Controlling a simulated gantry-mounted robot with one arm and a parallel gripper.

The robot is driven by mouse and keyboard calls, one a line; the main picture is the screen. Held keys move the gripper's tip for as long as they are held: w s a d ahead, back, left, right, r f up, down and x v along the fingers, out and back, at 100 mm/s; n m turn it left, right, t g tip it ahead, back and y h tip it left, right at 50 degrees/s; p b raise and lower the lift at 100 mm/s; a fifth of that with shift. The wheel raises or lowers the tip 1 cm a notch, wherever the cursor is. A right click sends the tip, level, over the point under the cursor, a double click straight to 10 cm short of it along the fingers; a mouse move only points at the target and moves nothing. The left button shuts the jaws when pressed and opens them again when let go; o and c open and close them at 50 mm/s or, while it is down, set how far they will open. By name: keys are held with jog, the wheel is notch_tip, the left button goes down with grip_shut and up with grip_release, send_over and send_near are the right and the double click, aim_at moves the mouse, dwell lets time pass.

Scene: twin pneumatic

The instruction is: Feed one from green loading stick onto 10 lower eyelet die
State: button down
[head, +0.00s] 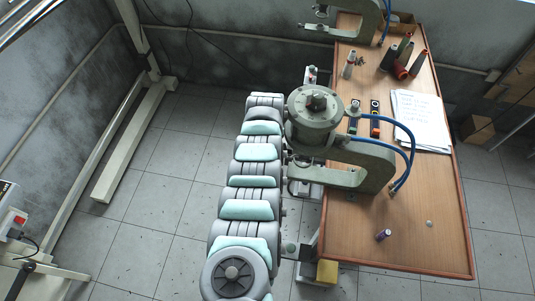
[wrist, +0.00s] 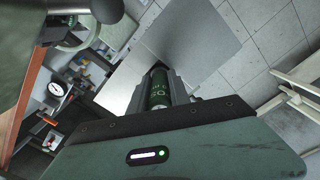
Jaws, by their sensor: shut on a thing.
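In the wrist view my gripper (wrist: 160,78) is shut on a dark green stick with pale markings (wrist: 159,95). The stick lies between the two grey fingers and points away from the wrist; its far tip is dark. I cannot tell whether eyelets are on it. In the head view my gripper and the stick are hidden behind my arm and the near press. The near pneumatic press (head: 314,118) stands at the table's left edge; part of a press also shows in the wrist view (wrist: 86,12). I cannot make out the lower eyelet die in either view.
A second press (head: 358,20) stands at the table's far end. On the wooden table (head: 345,232) are upright coloured sticks (head: 404,66), a bottle (head: 348,70), papers (head: 420,121) and a small purple cylinder (head: 383,235). Blue hoses (head: 411,150) loop beside the near press.

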jog(key=shift+r+p, duration=2.85)
jog(key=shift+r, duration=0.15)
